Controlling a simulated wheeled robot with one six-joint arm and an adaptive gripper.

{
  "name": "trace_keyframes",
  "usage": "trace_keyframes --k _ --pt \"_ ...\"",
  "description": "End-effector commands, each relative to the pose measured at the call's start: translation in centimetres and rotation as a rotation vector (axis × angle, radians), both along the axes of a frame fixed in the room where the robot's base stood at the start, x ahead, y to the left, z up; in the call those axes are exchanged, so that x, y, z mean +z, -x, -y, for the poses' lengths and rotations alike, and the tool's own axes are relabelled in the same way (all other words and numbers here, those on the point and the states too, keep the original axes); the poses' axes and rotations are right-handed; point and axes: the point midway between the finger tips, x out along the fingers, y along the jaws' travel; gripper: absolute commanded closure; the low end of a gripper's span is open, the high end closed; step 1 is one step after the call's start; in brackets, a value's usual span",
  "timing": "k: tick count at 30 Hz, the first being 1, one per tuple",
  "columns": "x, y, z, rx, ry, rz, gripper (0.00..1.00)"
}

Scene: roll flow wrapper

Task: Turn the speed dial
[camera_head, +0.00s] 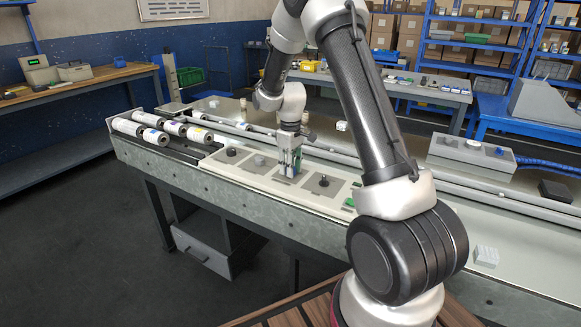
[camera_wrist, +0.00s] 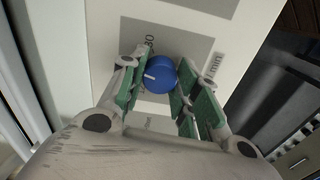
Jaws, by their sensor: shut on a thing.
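The speed dial is a round blue knob (camera_wrist: 160,75) with a white pointer line, seen in the wrist view on a grey square of the pale panel (camera_wrist: 105,40). The pointer line points to the left there. My gripper (camera_wrist: 155,80) has its green-padded fingers on both sides of the knob and is shut on it. In the head view my gripper (camera_head: 289,163) points down onto the panel (camera_head: 262,184), and the knob is hidden between the fingers. Printed labels show beside the knob, partly covered by the fingers.
Black knobs stand on grey squares left (camera_head: 231,152) and right (camera_head: 323,181) of my gripper. White rolls (camera_head: 160,130) lie at the machine's left end. A metal rail (camera_head: 330,153) runs behind the panel. A grey box with buttons (camera_head: 473,152) stands at the right.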

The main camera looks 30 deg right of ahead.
Motion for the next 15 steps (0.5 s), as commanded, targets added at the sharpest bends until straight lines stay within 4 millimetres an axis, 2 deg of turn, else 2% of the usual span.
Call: trace_keyframes --k 15 --pt "0.05 -0.05 0.01 -0.480 0.001 0.001 0.92"
